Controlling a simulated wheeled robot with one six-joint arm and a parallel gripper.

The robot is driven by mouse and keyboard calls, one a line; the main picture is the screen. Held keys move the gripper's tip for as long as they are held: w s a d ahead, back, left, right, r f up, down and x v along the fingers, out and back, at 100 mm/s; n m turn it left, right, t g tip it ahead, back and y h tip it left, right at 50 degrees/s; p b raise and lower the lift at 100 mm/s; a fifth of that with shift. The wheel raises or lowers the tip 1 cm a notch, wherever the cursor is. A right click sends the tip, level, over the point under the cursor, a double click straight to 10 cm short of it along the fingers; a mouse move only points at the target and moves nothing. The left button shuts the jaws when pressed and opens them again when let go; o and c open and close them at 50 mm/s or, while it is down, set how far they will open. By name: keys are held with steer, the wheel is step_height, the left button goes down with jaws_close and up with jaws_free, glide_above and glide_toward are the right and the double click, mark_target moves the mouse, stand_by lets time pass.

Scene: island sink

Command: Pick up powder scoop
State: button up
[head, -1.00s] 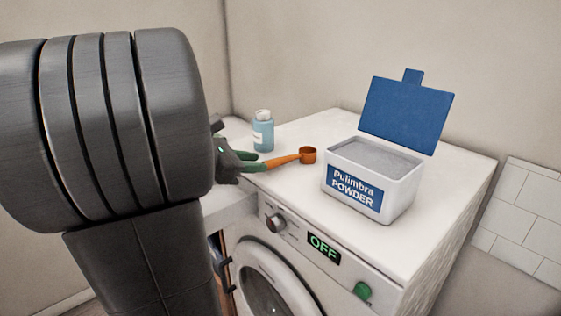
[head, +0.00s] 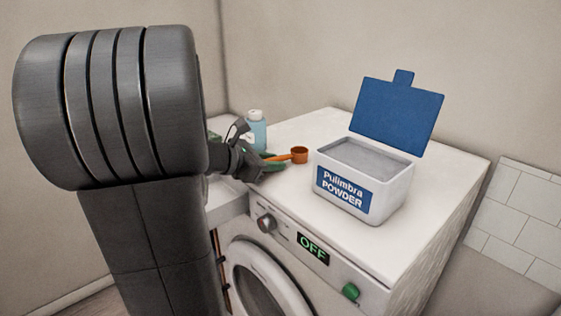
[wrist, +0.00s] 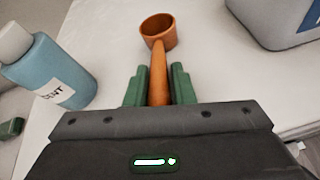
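The orange powder scoop (head: 299,155) has a round cup and a straight handle, and it is at the left part of the white machine's top. In the wrist view its cup (wrist: 158,31) is beyond the fingertips, with the open side up. The handle runs back between the green fingers of my gripper (wrist: 159,84). The fingers are close against both sides of the handle, and my gripper looks shut on it.
An open Pulimbra powder box (head: 386,202) with a raised blue lid (head: 398,115) stands right of the scoop. A light-blue bottle (head: 258,132) stands behind my gripper and shows at left in the wrist view (wrist: 48,75). The washing machine (head: 390,250) display reads OFF.

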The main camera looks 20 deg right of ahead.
jaws_close()
step_height(320, 180, up, 10)
steer(key=shift+r, duration=0.1)
steer(key=shift+p, duration=0.3)
